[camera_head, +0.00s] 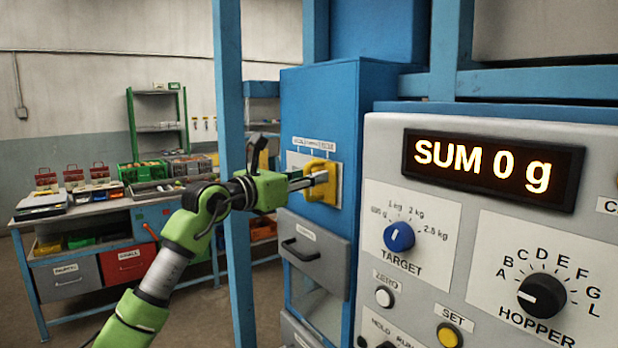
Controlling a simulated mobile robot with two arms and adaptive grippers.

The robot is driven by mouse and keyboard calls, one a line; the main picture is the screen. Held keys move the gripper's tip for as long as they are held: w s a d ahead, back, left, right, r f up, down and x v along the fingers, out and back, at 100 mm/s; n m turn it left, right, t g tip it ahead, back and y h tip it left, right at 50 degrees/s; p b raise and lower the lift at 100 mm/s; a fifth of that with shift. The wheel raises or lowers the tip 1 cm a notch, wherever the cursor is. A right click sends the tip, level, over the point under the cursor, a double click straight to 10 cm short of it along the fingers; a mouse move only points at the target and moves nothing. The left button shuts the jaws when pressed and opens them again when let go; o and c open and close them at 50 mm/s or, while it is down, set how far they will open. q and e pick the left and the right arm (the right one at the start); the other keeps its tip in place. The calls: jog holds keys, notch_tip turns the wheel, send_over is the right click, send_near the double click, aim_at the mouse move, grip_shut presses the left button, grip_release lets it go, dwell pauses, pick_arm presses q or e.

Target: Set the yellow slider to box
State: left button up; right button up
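The yellow slider (329,193) is a chunky handle on a pale plate on the front of the blue cabinet (318,107). It sits toward the right part of that plate. A small label strip (314,143) runs above it, too small to read. My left gripper (318,179) comes in from the left with its fingertips at the slider, overlapping it in the view. The fingers look close together, but I cannot tell whether they grip the handle. They hide the slider's middle. My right gripper is not in view.
A grey drawer (312,252) with a black handle is below the slider. A grey control panel (440,240) with a "SUM 0 g" display (490,168) and knobs stands close on the right. A blue post (230,150) rises behind my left arm. A workbench (110,210) stands back left.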

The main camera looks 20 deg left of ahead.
pick_arm(q)
jog(key=shift+a, duration=0.15)
jog(key=shift+s+a, duration=0.15)
jog(key=v, duration=1.1)
jog(key=shift+s, duration=0.3)
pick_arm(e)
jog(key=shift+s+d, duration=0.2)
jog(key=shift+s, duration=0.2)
